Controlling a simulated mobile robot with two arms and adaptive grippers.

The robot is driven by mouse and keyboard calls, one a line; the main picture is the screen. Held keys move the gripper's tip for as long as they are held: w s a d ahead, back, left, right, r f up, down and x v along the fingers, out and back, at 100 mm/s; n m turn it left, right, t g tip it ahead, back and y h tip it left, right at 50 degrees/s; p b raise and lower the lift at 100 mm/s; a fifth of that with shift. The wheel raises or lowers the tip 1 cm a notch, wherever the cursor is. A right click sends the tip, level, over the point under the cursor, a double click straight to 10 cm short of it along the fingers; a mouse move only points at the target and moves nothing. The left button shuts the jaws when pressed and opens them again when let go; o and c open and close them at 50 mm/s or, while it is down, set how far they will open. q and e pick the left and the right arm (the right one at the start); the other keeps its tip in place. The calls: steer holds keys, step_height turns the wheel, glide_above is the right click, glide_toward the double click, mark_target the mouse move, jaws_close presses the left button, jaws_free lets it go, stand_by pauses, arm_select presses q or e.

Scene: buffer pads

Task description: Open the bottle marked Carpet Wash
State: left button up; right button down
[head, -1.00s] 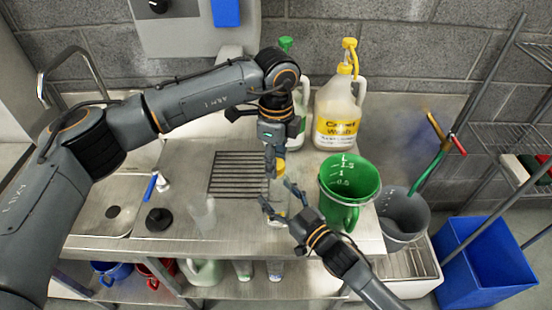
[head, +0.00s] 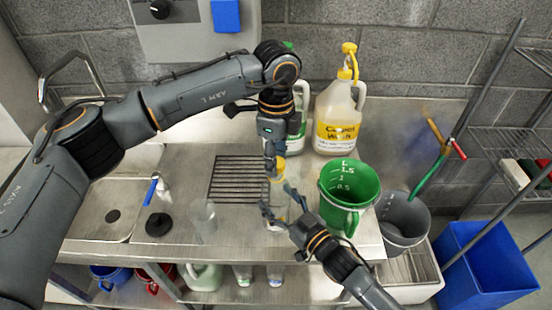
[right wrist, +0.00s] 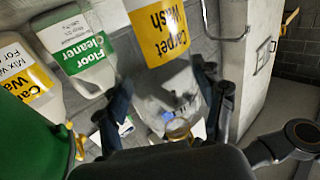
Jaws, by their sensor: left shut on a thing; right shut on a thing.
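A small clear bottle (head: 277,206) with a yellow cap (head: 280,167) stands upright at the counter's front. In the right wrist view, a small clear bottle (right wrist: 168,85) with a yellow Carpet Wash label (right wrist: 160,32) is between my right fingers. My right gripper (head: 280,207) is shut on the bottle's body from the front right. My left gripper (head: 273,165) points down from above and is shut at the yellow cap; its fingers partly hide the cap. A large jug (head: 339,115), also labelled Carpet Wash, stands at the back with a yellow pump top.
A green measuring jug (head: 347,195) stands just right of my right gripper. A green-labelled jug (head: 299,125) is behind my left arm. A clear cup (head: 204,219) stands left of the bottle. A drain grate (head: 236,180) lies behind it; a grey bucket (head: 403,222) is at the right.

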arm_select(q)
steer(key=shift+r, duration=0.15)
steer(key=shift+r, duration=1.9)
arm_select(e)
steer(key=shift+c, duration=0.5)
jaws_free()
